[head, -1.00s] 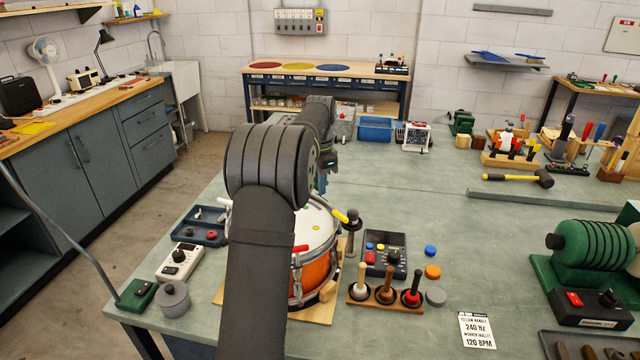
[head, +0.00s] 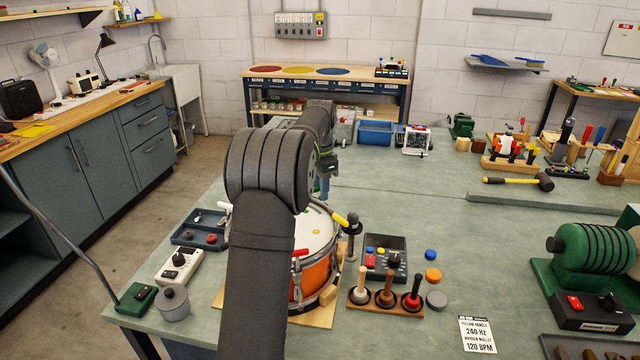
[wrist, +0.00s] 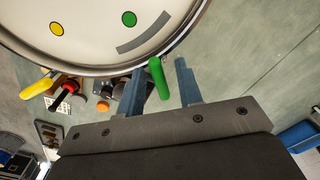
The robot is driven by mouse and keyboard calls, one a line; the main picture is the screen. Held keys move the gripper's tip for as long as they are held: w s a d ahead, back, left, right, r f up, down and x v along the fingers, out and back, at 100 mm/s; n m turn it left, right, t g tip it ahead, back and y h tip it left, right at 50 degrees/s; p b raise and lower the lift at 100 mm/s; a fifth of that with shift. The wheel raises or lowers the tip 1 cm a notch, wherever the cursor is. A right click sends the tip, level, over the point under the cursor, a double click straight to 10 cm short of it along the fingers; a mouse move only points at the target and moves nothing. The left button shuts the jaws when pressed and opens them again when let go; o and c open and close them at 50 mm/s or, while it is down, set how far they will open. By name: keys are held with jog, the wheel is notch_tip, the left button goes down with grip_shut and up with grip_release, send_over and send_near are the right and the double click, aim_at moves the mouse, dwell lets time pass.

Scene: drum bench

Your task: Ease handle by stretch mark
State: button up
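The orange drum (head: 318,275) stands on the bench with its pale head up, and its rim shows large in the wrist view (wrist: 95,71). A green handle (wrist: 160,80) sticks out at the rim. A grey bar-shaped mark (wrist: 143,33) lies on the drumhead near it, beside a green dot (wrist: 129,19). My gripper (wrist: 161,66) is open, one blue finger on each side of the green handle, with visible gaps. In the head view my gripper (head: 325,187) is at the drum's far side, and my arm hides part of the drum. A yellow handle (head: 341,220) and a red handle (head: 300,253) also sit at the rim.
A mallet stand (head: 385,302) and a control box (head: 385,256) stand right of the drum. A blue tray (head: 184,240) and a white device (head: 180,265) are at its left. The bench beyond and right of the drum has clear room.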

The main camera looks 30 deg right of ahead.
notch_tip(320, 180, up, 17)
jog(key=shift+r, duration=0.2)
dwell(0.3)
jog(key=shift+f, duration=0.15)
dwell(0.5)
notch_tip(320, 180, down, 17)
jog(key=shift+f, duration=0.1)
dwell(0.5)
jog(key=m, duration=0.8)
jog(key=shift+m, duration=0.4)
jog(key=shift+r, duration=1.65)
dwell(1.1)
